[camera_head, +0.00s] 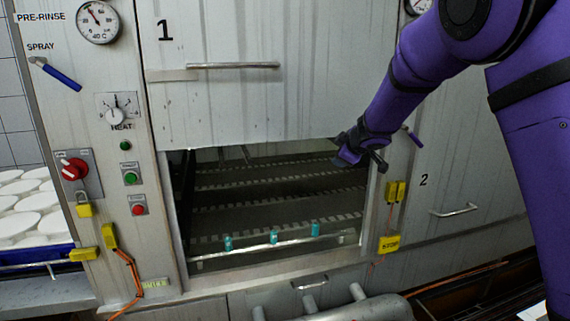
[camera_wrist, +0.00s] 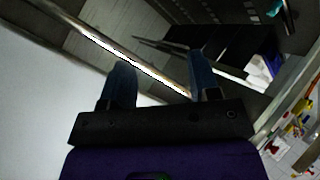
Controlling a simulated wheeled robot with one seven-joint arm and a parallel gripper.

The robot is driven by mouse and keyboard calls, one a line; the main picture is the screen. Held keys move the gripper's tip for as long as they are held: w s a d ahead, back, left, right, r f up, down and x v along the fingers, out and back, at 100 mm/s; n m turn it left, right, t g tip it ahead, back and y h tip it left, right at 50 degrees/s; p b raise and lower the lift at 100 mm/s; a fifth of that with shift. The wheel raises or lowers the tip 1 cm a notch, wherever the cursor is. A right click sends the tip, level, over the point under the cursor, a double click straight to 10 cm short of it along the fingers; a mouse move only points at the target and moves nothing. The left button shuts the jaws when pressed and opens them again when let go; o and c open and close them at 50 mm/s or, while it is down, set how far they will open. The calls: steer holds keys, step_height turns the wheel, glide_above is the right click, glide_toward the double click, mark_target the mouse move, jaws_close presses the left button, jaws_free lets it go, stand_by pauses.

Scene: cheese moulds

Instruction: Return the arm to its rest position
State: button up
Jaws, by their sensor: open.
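My purple arm reaches in from the right in the head view. My gripper (camera_head: 362,158) is at the right side of the opening of compartment 1, near the lower edge of the raised door (camera_head: 235,105). In the wrist view my gripper (camera_wrist: 158,85) shows two dark blue fingers, spread apart with nothing between them. A bright metal edge runs slantwise just beyond the fingers. Whether the fingers touch the door or frame I cannot tell.
Inside the opening are dark slotted racks (camera_head: 275,190) and a front rail with teal clips (camera_head: 273,237). White round moulds (camera_head: 30,205) lie at left. Door 2's handle (camera_head: 455,210) and yellow tags (camera_head: 395,191) are at right. A metal cylinder (camera_head: 360,308) is below.

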steer(key=s+d+r+m+h, duration=0.2)
steer(key=s+d+r+m, duration=0.35)
steer(key=s+d, duration=0.4)
steer(key=s+d+r+m+h, duration=0.3)
steer(key=s+d+r+m, duration=0.3)
steer(key=s, duration=0.6)
steer(key=s+a+f+m+g+y, duration=0.1)
steer(key=s+f+g, duration=0.1)
steer(key=s, duration=1.2)
steer(key=s+a+f+m+g+y, duration=0.1)
steer(key=s+f+g, duration=0.1)
steer(key=s, duration=1.2)
steer(key=shift+s+a+f+g, duration=0.15)
steer(key=shift+s+f+g, duration=0.15)
steer(key=shift+g, duration=0.4)
